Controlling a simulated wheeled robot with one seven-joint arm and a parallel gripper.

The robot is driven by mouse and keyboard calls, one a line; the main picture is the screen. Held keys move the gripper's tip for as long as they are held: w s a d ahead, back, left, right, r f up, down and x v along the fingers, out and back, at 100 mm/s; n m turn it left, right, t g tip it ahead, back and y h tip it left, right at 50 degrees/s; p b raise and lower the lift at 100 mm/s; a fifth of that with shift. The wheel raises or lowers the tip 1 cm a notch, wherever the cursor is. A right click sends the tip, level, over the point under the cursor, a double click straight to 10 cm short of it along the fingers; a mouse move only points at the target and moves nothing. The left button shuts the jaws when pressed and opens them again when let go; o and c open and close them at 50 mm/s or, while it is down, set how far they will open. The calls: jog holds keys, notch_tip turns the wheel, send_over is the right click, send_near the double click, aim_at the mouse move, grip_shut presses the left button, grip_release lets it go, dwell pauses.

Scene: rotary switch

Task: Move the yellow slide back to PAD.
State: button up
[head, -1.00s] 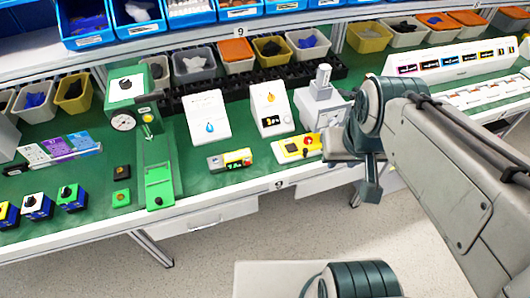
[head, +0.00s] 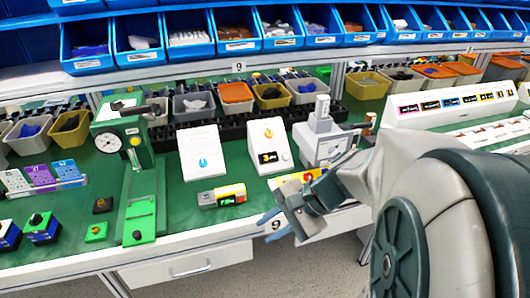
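My gripper (head: 273,226) hangs over the bench's front edge, its bluish fingertips apart with nothing seen between them. Just behind it is a yellow unit (head: 287,181) with a red part, partly hidden by my gripper and wrist. I cannot tell whether they touch. A smaller yellow and grey unit (head: 221,196) with a dark display lies to the left, apart from my gripper. I cannot tell which yellow part is the slide, and no PAD lettering is readable.
A green press with a gauge (head: 125,135) stands at left. Two white sloped panels (head: 201,150) (head: 269,147) and a grey machine (head: 319,138) stand behind the yellow units. Bins line the back. Green bench top (head: 180,212) is clear left of the smaller yellow unit.

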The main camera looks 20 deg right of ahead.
jog(key=w+d+f+m+t+y+b, duration=0.3)
jog(key=w+d+f+m+t+b, duration=0.55)
jog(key=f+m+b, duration=0.2)
jog(key=w+d+f+m+t+h+b, duration=0.1)
jog(key=d+f+m+t+h+b, duration=0.15)
jog(key=d+m, duration=0.35)
jog(key=d+f+m+t+h+b, duration=0.2)
jog(key=d+m+t+h+b, duration=0.15)
jog(key=d, duration=0.45)
jog(key=x, duration=1.3)
jog(key=shift+w+a+r+b, duration=0.15)
jog(key=shift+w+a+b, duration=0.15)
jog(key=shift+a, duration=0.1)
grip_shut()
